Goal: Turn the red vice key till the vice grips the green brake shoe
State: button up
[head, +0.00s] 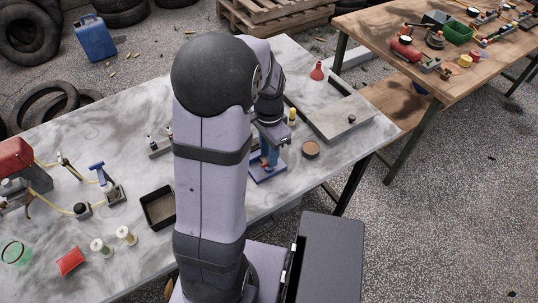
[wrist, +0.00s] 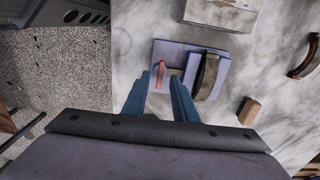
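The vice has a blue base plate (wrist: 186,49) that lies on the marble-topped table. In the head view its blue base (head: 266,177) shows below my arm's end. The red vice key (wrist: 161,70) is at the left of the vice, a slim bar pointing up and down in the wrist view. The dark green brake shoe (wrist: 208,74) is curved and stands to the right of the key. My gripper (wrist: 160,79) is open, its two blue fingers apart, with the key between the fingertips in the picture. I cannot tell whether they touch it. The jaw contact on the shoe is unclear.
A grey slab (wrist: 221,13) lies beyond the vice. A small brown block (wrist: 249,111) and a dark curved piece (wrist: 306,58) lie to its right. The table edge is close on the left. In the head view, an open dark tray (head: 159,207) is left of my arm.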

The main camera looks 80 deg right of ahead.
jog(key=shift+f, duration=0.85)
grip_shut()
